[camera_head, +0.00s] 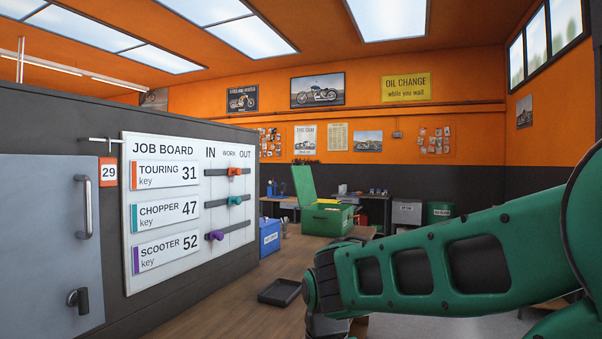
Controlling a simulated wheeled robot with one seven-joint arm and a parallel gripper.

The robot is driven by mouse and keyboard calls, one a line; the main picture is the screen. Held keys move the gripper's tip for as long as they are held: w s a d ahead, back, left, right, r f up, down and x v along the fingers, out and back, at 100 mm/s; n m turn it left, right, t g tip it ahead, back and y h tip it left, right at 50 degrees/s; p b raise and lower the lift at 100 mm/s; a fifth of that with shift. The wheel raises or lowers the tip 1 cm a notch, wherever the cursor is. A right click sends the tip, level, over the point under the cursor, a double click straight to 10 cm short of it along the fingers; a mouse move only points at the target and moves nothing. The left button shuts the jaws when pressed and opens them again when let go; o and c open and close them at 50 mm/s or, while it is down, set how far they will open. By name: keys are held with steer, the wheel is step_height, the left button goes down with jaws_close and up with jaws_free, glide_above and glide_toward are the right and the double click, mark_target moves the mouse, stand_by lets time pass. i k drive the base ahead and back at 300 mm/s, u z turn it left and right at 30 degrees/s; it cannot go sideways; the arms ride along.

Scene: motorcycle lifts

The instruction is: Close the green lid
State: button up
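The green lid (304,184) stands open and nearly upright at the left side of a green box (328,221). The box sits beyond my arm, near the middle of the view, on what looks like a wooden surface. My green arm reaches in from the right, and its dark wrist is below and in front of the box, apart from it. My gripper's fingers do not show; the end of the arm runs down to the bottom edge of the picture. The box's inside is mostly hidden by its front wall.
A blue box (270,237) stands left of the green box. A shallow black tray (279,292) lies on the wooden surface in front. A job board (187,205) with sliders and a grey cabinet door (48,235) fill the left. A green bin (440,211) stands behind.

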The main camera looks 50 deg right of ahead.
mark_target(306, 190)
steer(key=z, duration=2.2)
steer(key=i, duration=6.05)
